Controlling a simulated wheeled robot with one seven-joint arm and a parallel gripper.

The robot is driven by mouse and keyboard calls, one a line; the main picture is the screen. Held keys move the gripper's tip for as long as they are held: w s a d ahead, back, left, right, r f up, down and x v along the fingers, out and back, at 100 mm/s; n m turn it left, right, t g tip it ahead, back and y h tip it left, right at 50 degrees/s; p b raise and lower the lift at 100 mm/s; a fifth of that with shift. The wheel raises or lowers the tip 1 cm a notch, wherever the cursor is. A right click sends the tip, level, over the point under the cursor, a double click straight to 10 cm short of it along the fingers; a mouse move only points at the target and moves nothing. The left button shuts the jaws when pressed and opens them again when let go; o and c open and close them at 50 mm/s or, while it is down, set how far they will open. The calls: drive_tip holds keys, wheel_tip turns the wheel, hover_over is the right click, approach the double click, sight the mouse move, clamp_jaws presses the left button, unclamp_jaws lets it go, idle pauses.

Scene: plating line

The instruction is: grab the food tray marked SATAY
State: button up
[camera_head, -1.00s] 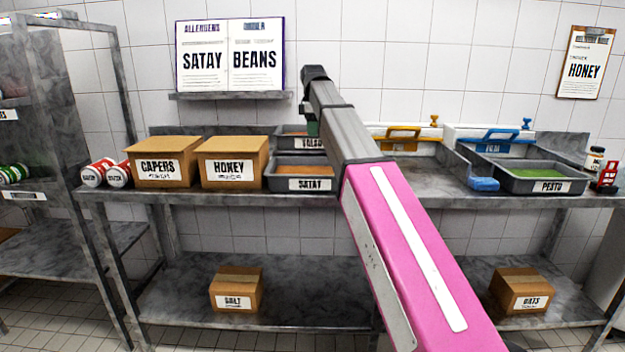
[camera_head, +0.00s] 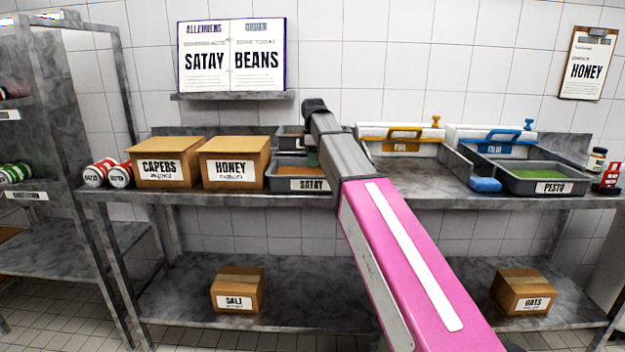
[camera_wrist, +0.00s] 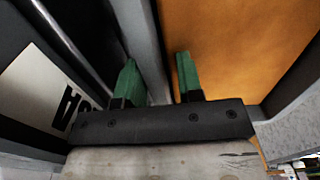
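The SATAY food tray (camera_head: 279,183) is a grey metal tray with orange contents. It sits on the steel counter, right of the HONEY box, with its white label facing front. My gripper (camera_head: 313,160) is down at the tray, partly hidden by my arm. In the wrist view my gripper (camera_wrist: 158,75) has two green fingers spread apart. The tray's rim (camera_wrist: 150,45) passes between them. One finger is over the orange food, the other outside on the label side. Whether either finger touches the rim cannot be told.
Another grey tray (camera_head: 291,135) stands directly behind, its label hidden. CAPERS (camera_head: 150,151) and HONEY (camera_head: 232,149) boxes stand left.

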drive_tip(key=shift+f, duration=0.15)
clamp_jaws()
